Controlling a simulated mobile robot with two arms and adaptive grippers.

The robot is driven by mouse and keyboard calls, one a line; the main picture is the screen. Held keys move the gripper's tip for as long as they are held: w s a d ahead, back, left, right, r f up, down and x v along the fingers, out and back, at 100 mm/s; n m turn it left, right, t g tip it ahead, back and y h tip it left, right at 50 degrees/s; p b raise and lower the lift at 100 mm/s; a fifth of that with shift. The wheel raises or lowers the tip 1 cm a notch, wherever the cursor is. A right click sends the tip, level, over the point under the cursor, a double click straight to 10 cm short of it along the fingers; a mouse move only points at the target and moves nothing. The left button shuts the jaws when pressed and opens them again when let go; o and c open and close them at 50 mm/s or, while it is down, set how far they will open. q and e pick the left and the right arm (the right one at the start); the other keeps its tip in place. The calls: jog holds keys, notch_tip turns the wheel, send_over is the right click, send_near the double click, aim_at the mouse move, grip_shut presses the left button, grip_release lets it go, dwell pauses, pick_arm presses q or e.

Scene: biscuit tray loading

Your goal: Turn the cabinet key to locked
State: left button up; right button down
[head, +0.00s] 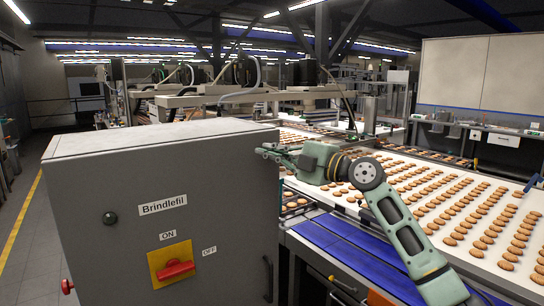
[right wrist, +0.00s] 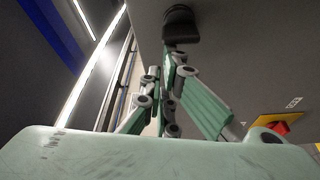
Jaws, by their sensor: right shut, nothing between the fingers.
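The grey cabinet (head: 150,165), labelled Brindlefil, stands at the front left. A small dark round fitting (head: 110,218) sits on its door left of the name label; I cannot tell whether it is the key or its lock. My right gripper (head: 264,150) is shut and empty beside the cabinet's upper right edge. In the right wrist view its fingers (right wrist: 167,88) lie close together near the grey cabinet face (right wrist: 245,60). A black part (right wrist: 180,24) beyond them is unclear. My left gripper is not in view.
A red rotary switch (head: 176,268) on a yellow plate sits low on the door, between ON and OFF labels. A dark door handle (head: 268,278) is at the right edge. A biscuit conveyor (head: 478,262) runs at the right, with blue strips (head: 345,250) in front.

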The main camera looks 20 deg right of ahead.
jog(key=d+m+t+h+b, duration=0.1)
jog(key=m, duration=0.4)
jog(key=w+d+r+m+t+h+b, duration=0.1)
jog(key=d+m+t+b, duration=0.1)
jog(key=m, duration=0.4)
jog(key=d+m+t+h+b, duration=0.1)
jog(key=m+t+b, duration=0.1)
jog(key=m, duration=0.4)
jog(key=shift+w+d+r+h, duration=0.15)
jog(key=shift+w+d+h, duration=0.1)
jog(key=shift+w+h, duration=0.15)
dwell(0.4)
